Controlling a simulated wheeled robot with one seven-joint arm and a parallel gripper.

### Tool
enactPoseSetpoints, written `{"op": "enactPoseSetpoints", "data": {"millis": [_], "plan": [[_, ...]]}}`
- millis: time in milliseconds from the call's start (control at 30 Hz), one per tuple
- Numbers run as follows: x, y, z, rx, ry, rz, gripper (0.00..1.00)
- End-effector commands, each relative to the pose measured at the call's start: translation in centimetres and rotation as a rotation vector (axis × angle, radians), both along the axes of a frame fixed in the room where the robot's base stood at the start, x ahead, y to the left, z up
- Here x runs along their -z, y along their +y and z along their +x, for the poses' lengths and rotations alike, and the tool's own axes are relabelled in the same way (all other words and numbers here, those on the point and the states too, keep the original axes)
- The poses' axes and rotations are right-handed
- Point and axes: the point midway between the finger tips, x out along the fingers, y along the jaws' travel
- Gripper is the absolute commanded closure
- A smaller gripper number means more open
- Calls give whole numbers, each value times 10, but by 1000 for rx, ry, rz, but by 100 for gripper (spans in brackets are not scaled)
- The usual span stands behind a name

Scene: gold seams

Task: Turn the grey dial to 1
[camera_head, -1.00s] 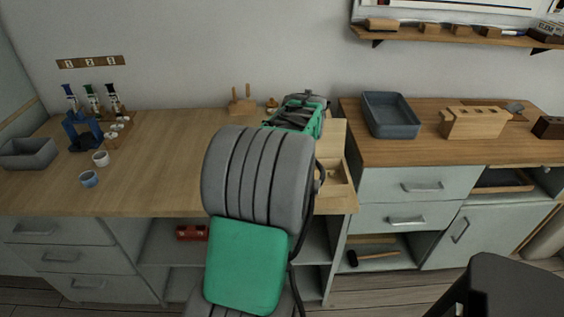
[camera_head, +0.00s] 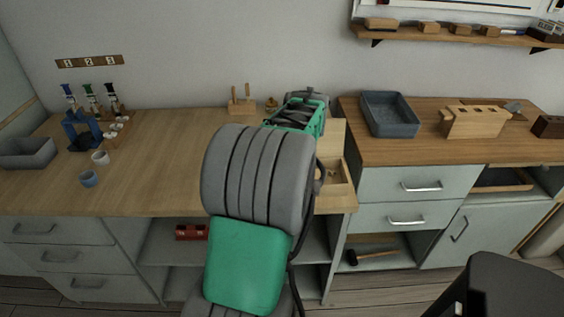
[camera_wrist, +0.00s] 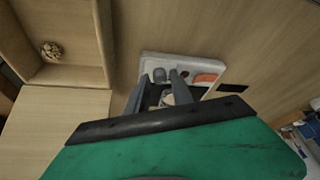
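The grey dial (camera_wrist: 159,75) shows as a small round grey knob on a white device (camera_wrist: 150,58) in the wrist view. The device also carries an orange part (camera_wrist: 207,78). My gripper (camera_wrist: 161,78) is over the device, its two dark fingers apart with the dial showing between their tips. I cannot tell whether either finger touches the dial. The dial's number marks cannot be read. In the head view my own arm hides the device and the fingertips.
A wooden tray compartment (camera_wrist: 75,74) with a small brown object (camera_wrist: 51,50) lies beside the device. A black rectangle (camera_wrist: 232,88) lies on its other side. In the head view, cups and a blue stand (camera_head: 80,132) occupy the bench's left; its middle is clear.

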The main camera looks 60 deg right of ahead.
Motion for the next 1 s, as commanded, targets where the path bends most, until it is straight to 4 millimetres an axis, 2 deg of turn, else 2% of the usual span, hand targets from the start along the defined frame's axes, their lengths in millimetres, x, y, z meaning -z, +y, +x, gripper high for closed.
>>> {"op": "enactPoseSetpoints", "data": {"millis": [200, 333, 467, 767, 867, 967, 1000], "plan": [[-42, 10, -13, 2, 0, -4, 72], [-61, 15, -19, 0, -1, -5, 72], [-67, 17, -21, 0, 0, -1, 72], [-67, 17, -21, -1, 0, -2, 72], [-70, 24, -10, -15, 0, -1, 72], [-80, 54, 27, -69, 4, 7, 72], [-85, 75, 48, -102, 6, 13, 72]]}}
